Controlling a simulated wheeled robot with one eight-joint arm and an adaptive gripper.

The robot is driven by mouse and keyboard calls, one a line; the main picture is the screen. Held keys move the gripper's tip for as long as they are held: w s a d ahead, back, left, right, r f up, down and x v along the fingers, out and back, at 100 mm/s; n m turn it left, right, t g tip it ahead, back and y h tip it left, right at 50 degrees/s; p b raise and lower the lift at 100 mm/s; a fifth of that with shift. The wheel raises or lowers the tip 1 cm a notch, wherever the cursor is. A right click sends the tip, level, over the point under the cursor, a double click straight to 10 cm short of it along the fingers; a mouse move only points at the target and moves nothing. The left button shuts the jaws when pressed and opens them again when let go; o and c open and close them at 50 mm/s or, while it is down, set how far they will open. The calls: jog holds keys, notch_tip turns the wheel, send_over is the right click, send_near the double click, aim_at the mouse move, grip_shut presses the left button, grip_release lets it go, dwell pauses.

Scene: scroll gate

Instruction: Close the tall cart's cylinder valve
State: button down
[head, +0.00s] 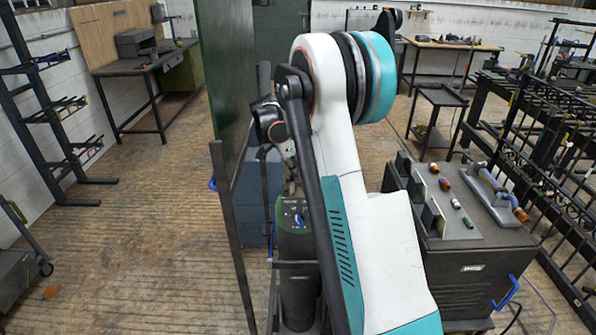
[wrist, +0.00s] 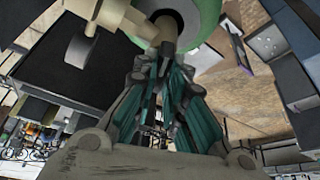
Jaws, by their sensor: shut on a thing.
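The tall cart (head: 296,264) holds a dark upright cylinder (head: 298,285) with a green shoulder, just left of my arm in the head view. The green shoulder (wrist: 208,18) also shows at the top of the wrist view. The beige metal cylinder valve (wrist: 112,18) projects beside it at upper left. My gripper (wrist: 166,62) has its dark, teal-sided fingers closed together at the valve, shut on it. The exact contact is partly hidden by the fingers. In the head view the gripper is mostly hidden behind my arm.
A dark green panel (head: 222,90) stands upright close left of the cart. A dark welding-type machine (head: 475,270) with small parts on top stands close right. A black barred rack (head: 555,160) is farther right. Open floor (head: 130,230) lies at left.

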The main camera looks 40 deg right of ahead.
jog(key=shift+w+m+g+y, duration=0.1)
jog(key=shift+m+g+y, duration=0.2)
jog(key=shift+m, duration=0.8)
jog(key=shift+w+m+g+y, duration=0.1)
jog(key=shift+m+g, duration=0.3)
jog(key=shift+m, duration=0.7)
jog(key=c, duration=1.7)
grip_release()
jog(key=shift+o, duration=0.2)
jog(key=shift+r, duration=0.1)
notch_tip(320, 180, up, 10)
jog(key=shift+s, duration=0.1)
